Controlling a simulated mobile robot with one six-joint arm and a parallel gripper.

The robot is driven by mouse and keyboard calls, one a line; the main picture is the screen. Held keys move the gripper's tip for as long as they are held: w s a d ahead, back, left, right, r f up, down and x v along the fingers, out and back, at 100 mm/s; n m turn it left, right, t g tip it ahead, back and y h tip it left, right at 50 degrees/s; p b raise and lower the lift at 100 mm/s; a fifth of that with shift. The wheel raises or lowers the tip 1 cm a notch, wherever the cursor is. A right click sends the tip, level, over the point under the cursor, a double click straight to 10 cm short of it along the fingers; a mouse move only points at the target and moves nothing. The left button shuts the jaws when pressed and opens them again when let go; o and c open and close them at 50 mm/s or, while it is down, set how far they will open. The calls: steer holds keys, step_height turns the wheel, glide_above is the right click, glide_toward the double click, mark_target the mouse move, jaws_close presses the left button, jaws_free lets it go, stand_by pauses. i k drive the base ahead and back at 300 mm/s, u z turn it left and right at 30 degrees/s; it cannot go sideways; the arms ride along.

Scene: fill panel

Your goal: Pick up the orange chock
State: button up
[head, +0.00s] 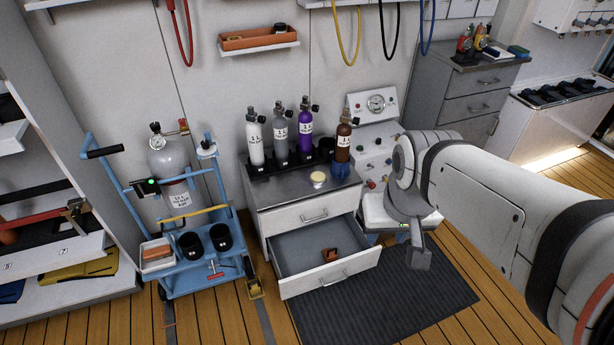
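A yellowish-brown block (256,288) sits on the floor by the blue trolley's right wheel and may also be a chock. My gripper (419,258) hangs at the end of my white arm, right of the drawer and apart from both pieces. Its fingers are too small and dark to show whether they are open.
Several bottles stand in a black rack (262,172) on the cabinet top (283,190), beside a gauge panel (376,104). The blue trolley (205,275) carries a grey cylinder (170,165). A dark mat (385,312) covers the floor before the cabinet. Shelves (75,250) stand left.

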mark_target(330, 255)
steer(key=z, duration=0.05)
steer(key=i, duration=1)
steer(key=u, duration=0.05)
